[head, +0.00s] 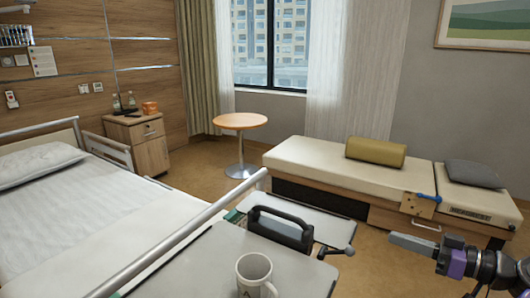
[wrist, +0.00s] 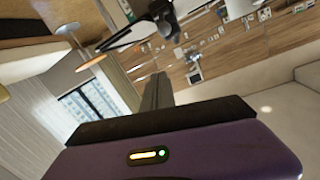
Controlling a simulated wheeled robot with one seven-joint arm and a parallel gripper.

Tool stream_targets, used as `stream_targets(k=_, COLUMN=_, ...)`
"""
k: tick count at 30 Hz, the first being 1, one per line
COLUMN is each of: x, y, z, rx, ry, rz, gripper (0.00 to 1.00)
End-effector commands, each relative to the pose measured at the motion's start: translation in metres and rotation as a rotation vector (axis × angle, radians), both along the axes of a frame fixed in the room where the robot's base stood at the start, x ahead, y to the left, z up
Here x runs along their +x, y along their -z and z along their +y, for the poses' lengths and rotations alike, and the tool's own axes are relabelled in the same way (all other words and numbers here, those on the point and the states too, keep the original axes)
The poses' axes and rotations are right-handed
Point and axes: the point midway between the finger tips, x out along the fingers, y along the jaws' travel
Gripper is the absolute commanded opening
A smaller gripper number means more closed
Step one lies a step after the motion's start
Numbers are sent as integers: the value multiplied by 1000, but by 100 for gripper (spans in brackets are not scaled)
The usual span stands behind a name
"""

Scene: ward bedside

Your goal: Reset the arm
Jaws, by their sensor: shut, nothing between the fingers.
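My gripper (head: 392,240) reaches in from the right edge of the head view, pointing left, with purple bands on its dark body. Its fingers are together and hold nothing. It is in the air in front of the long cream bench, to the right of the grey-topped table. In the wrist view the shut fingers (wrist: 157,92) stick out beyond the purple housing, with the room seen tilted behind them.
A white mug (head: 254,274) stands on the grey tabletop (head: 200,262) at the front. A bed (head: 60,220) with rails is at left. The bench (head: 310,165) carries an olive bolster (head: 376,152) and grey cushion (head: 473,174). A round table (head: 239,121) stands behind.

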Motion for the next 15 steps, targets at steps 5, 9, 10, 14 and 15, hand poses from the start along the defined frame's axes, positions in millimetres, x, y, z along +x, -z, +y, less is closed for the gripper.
stream_targets(k=5, x=29, y=-10, z=-41, rx=24, ry=256, rz=45, gripper=0)
stream_targets(k=9, x=32, y=11, z=-66, rx=41, ry=470, rz=91, gripper=0)
stream_targets(k=10, x=30, y=18, z=-69, rx=44, ry=515, rz=101, gripper=0)
stream_targets(k=14, x=14, y=46, z=-78, rx=48, ry=690, rz=125, gripper=0)
stream_targets(k=15, x=6, y=54, z=-78, rx=47, ry=738, rz=128, gripper=0)
